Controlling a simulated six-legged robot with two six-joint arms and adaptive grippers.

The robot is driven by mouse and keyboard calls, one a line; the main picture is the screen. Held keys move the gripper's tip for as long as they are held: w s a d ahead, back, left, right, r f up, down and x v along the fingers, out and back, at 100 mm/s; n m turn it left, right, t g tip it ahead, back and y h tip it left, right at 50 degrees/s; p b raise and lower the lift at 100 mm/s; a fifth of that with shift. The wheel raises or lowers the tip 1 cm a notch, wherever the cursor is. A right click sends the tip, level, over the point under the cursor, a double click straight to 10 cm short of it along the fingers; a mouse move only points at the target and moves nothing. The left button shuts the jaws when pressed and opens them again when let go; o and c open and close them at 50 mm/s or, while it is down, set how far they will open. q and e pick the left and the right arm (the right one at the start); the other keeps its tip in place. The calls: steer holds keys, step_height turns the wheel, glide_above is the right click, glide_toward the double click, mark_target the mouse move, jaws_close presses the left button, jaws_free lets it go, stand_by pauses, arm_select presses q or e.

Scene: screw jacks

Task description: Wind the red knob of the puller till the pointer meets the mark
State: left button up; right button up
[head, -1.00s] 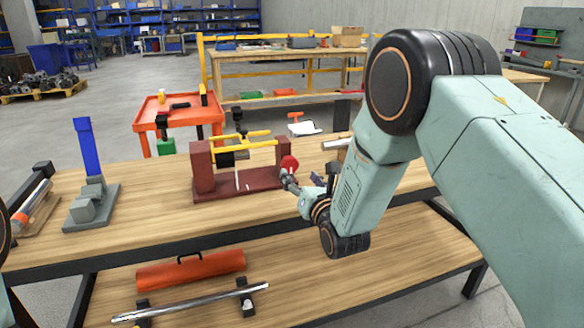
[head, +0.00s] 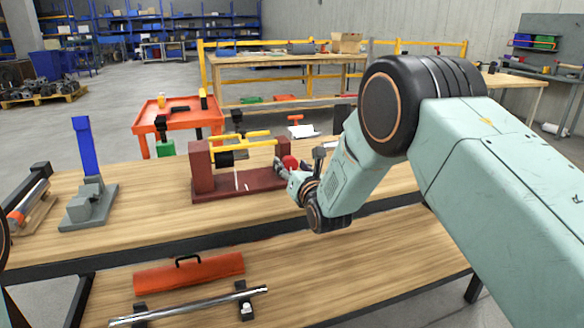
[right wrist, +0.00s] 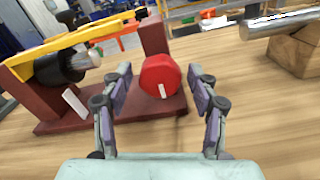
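The puller (head: 203,168) is a dark red frame with yellow bars and a black cylinder, standing on the wooden bench. Its red knob (head: 290,161) is at the frame's right end. In the right wrist view the red knob (right wrist: 160,76) has a white stripe on its face and sits ahead, between the finger lines. My right gripper (head: 284,168) is open, its fingers (right wrist: 163,85) spread left and right of the knob with gaps showing. White marks (right wrist: 75,102) show on the frame's base; I cannot tell which is the pointer. My left gripper is out of view.
A grey stand with a blue post (head: 88,150) is left of the puller. A metal bar on wooden blocks (right wrist: 291,50) lies to the right. An orange toolbox (head: 188,273) and a chrome rod (head: 190,306) are on the lower shelf. The bench front is clear.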

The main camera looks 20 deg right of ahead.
steer(key=c, duration=0.9)
steer(key=shift+m, duration=0.3)
